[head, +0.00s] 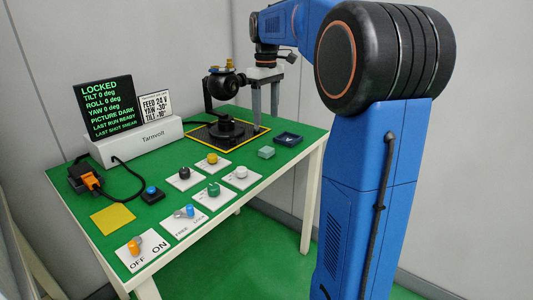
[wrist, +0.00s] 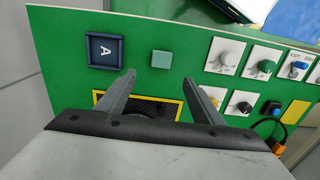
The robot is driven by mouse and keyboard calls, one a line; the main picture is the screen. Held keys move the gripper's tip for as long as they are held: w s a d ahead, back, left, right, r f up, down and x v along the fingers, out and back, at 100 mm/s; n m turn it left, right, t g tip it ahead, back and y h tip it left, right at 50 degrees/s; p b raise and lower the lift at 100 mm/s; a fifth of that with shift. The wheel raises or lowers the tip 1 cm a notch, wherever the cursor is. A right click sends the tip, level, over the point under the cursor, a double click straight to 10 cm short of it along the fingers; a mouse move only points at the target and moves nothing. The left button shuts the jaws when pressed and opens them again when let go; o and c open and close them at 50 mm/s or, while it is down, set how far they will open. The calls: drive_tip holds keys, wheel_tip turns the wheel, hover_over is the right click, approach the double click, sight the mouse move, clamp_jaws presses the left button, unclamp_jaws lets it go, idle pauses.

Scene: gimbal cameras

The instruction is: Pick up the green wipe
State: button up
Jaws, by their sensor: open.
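The green wipe (head: 266,152) is a small grey-green square block lying on the green table top, near the right edge in the head view. In the wrist view the wipe (wrist: 161,59) lies just beyond and between my two fingertips. My gripper (head: 265,120) is open and empty, pointing down above the table, behind the wipe in the head view beside the black gimbal. It also shows in the wrist view (wrist: 159,77) with fingers spread apart. Nothing hides the wipe.
A dark blue tray (head: 288,139) marked A (wrist: 105,50) sits beside the wipe. The black gimbal camera (head: 225,95) stands in a yellow-outlined square close to my gripper. Several knob plates (head: 213,163), a yellow cloth (head: 113,219) and a display (head: 105,107) occupy the rest.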

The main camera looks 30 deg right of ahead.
hover_over(267, 149)
drive_tip(key=f, duration=0.6)
drive_tip(key=shift+w+f, duration=0.25)
drive_tip(key=shift+f, duration=0.15)
drive_tip(key=shift+s+f, duration=0.2)
drive_tip(key=shift+f, duration=2.4)
drive_tip(key=c, duration=1.1)
